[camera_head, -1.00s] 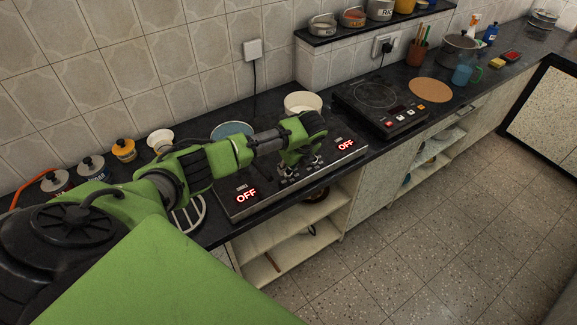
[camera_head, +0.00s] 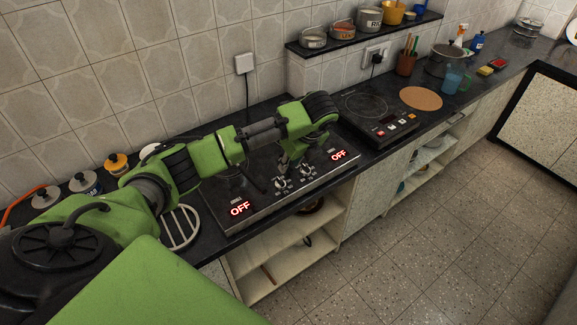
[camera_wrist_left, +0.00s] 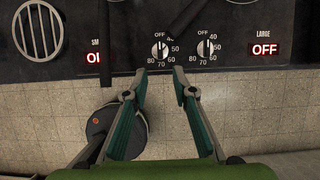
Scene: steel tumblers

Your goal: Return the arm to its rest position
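My left arm reaches across the counter from the left in the head view. My left gripper (camera_head: 290,163) hangs down near the control knobs of the steel cooktop (camera_head: 262,205). The left wrist view shows its two fingers (camera_wrist_left: 159,92) spread apart with nothing between them. Two knobs (camera_wrist_left: 160,50) (camera_wrist_left: 205,48) show just beyond the fingertips; contact is not visible. The cooktop's large-side display (camera_wrist_left: 264,49) reads OFF, as do both displays in the head view. My arm covers much of the cooktop's top. My right gripper is not in view.
A black induction plate (camera_head: 380,118) and a round tan board (camera_head: 421,98) lie to the right. Jars (camera_head: 116,163) stand along the wall at left. A shelf (camera_head: 352,40) of containers is above the counter. Open shelves (camera_head: 285,265) are below; the floor at right is clear.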

